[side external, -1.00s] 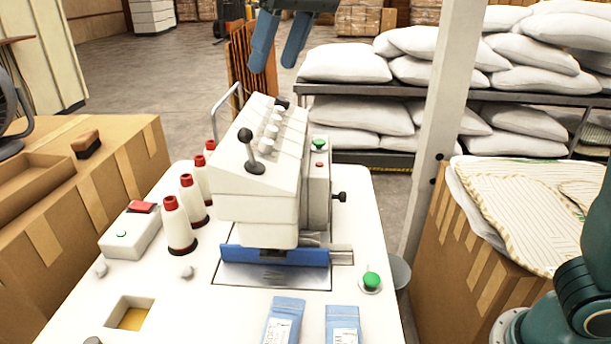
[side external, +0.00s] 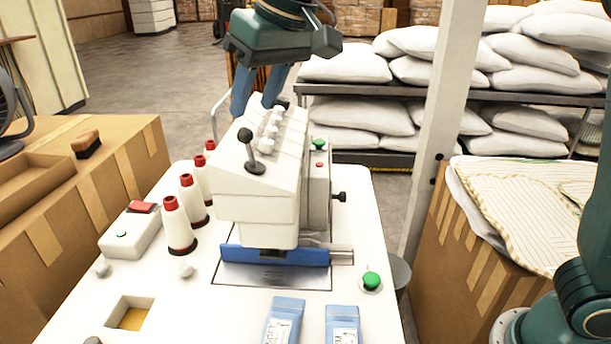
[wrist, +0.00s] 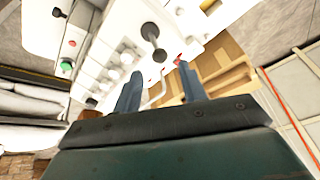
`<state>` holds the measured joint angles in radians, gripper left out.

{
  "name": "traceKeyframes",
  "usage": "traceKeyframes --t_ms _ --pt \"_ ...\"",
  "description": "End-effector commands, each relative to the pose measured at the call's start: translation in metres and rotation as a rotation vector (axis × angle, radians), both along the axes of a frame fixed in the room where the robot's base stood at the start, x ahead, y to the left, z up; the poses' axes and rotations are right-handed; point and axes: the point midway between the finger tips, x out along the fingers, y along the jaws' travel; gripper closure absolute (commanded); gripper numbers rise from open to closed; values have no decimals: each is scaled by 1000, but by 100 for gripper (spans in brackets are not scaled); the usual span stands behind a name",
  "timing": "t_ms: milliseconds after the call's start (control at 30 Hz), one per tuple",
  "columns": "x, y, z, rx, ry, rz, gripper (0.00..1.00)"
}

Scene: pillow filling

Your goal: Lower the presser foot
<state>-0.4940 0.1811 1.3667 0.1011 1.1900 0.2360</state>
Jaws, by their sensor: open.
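The white sewing machine (side external: 255,205) stands on a white table. A black-knobbed lever (side external: 250,150) rises from its sloped front face; in the wrist view this lever (wrist: 151,35) lies beyond my fingertips. A thin bent metal rod (side external: 221,110) stands at the machine's back left; part of it (wrist: 158,92) shows between my fingers in the wrist view. A blue bar (side external: 275,256) lies under the machine head; I cannot make out the presser foot itself. My gripper (side external: 254,106) is open and empty, pointing down behind the machine's top. Its fingers (wrist: 158,74) straddle the rod in view; contact cannot be told.
White knobs (side external: 270,130) line the machine's top. Several red-topped thread cones (side external: 178,228) stand at its left. A green button (side external: 371,281) and blue packets (side external: 284,320) are in front. A pale post (side external: 440,130) rises at right, before shelves of white pillows (side external: 345,63).

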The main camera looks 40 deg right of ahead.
Motion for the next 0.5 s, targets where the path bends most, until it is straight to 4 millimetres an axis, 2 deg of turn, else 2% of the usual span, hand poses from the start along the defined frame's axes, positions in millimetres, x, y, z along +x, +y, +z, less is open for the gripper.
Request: traceKeyframes --t_ms 300,500 --pt "17 7 -45 -2 4 0 58" --pt "24 10 -61 -1 2 1 58"
